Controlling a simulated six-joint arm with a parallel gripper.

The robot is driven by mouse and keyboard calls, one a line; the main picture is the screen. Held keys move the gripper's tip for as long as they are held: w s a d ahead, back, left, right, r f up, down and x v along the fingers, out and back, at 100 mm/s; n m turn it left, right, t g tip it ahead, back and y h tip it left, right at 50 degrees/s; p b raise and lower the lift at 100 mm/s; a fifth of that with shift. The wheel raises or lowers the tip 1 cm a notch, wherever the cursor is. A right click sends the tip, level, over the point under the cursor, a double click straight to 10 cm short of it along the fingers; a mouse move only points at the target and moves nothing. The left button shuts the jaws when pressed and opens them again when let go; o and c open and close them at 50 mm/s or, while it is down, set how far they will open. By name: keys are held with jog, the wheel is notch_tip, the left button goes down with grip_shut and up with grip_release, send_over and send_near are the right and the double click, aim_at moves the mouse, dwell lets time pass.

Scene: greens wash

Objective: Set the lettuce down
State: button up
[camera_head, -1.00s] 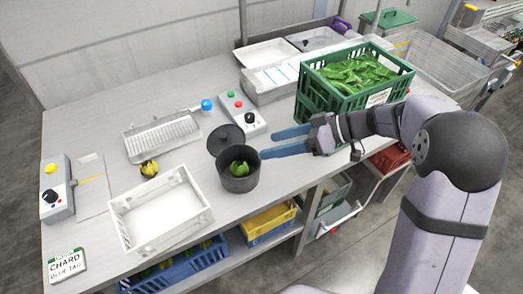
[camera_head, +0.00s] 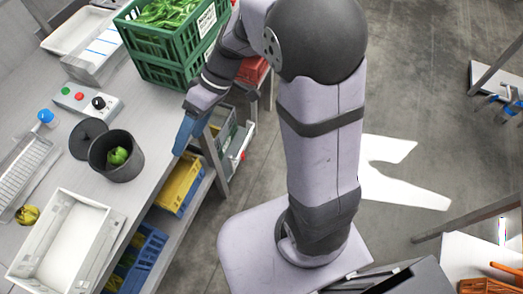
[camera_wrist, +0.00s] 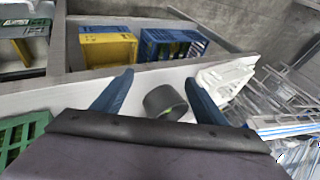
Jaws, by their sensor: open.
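A green lettuce (camera_head: 118,156) sits inside a dark grey round pot (camera_head: 117,172) on the steel table. In the wrist view the pot (camera_wrist: 160,98) shows between and beyond my fingers, with only a sliver of green in it. My gripper (camera_head: 186,135) is right of the pot by the table's front edge, apart from it, with blue fingers pointing down. In the wrist view my gripper (camera_wrist: 157,92) has its fingers spread wide with nothing held between them.
A round dark lid (camera_head: 88,138) lies behind the pot. A white crate (camera_head: 65,243) and a small yellow-green vegetable (camera_head: 27,214) are to the left. A green crate of leaves (camera_head: 165,45) stands at the back. Yellow (camera_head: 180,184) and blue (camera_head: 143,258) crates sit on the lower shelf.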

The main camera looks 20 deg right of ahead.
jog(key=s+d+f+m+t+h, duration=0.1)
jog(key=s+d+f+m+h, duration=0.1)
jog(key=d, duration=0.5)
jog(key=s+d+f+m+h, duration=0.3)
jog(key=s+d+m+h, duration=0.2)
jog(key=s+d+m, duration=0.1)
jog(key=shift+s+d+m+t, duration=0.4)
jog(key=shift+s+d, duration=0.3)
jog(key=shift+d, duration=0.45)
jog(key=shift+f, duration=0.1)
jog(key=shift+r+p, duration=0.65)
jog(key=shift+p, duration=0.05)
